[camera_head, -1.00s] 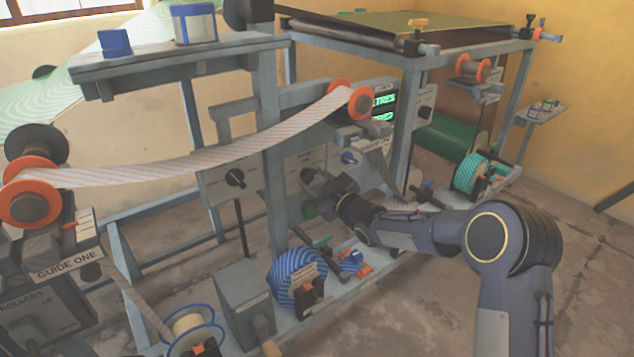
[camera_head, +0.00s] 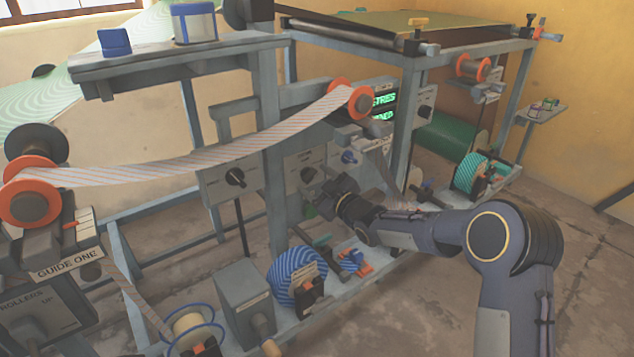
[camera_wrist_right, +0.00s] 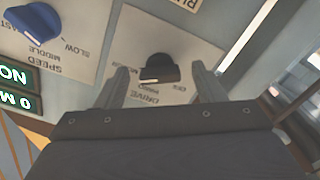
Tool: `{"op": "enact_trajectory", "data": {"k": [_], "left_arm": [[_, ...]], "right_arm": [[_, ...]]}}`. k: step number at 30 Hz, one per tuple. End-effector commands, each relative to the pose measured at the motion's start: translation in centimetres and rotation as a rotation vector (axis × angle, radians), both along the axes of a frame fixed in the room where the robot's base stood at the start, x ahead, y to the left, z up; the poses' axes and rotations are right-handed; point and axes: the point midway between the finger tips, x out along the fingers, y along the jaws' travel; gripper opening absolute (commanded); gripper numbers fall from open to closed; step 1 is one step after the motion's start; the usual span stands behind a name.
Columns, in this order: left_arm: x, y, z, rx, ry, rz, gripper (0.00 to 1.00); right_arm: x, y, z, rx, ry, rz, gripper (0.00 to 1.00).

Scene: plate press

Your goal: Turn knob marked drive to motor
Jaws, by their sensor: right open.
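The black drive knob (camera_wrist_right: 160,70) sits on a pale panel (camera_wrist_right: 128,92) whose lettering reads "DRIVE", upside down in the right wrist view. My right gripper (camera_wrist_right: 160,78) is open, with one finger on each side of the knob. I cannot tell whether the fingers touch it. In the head view the right gripper (camera_head: 318,187) is at the panel by the frame post, and the knob (camera_head: 308,174) shows just beyond it. My left gripper is out of view.
A blue speed knob (camera_wrist_right: 33,22) is beside the drive panel. Another black knob (camera_head: 236,177) is on a panel to the left. A striped ribbon (camera_head: 200,160) runs above. A blue striped roll (camera_head: 297,276) stands on the lower shelf below my right arm.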

Motion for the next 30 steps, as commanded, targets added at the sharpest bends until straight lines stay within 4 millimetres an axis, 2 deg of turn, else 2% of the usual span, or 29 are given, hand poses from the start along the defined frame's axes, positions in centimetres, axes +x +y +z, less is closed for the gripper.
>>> {"op": "enact_trajectory", "data": {"k": [5,15,27,30], "left_arm": [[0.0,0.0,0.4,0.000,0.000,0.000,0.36],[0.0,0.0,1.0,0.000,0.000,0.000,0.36],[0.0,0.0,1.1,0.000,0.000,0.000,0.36],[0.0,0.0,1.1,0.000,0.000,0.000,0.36]], "right_arm": [[-1.4,-1.2,0.1,0.000,0.002,-0.002,0.63],[-5.7,-4.2,0.0,0.000,0.002,-0.002,0.63],[-6.3,-4.6,0.0,0.000,0.001,0.000,0.63],[-6.4,-5.3,0.5,-0.003,0.016,-0.019,0.63]]}}
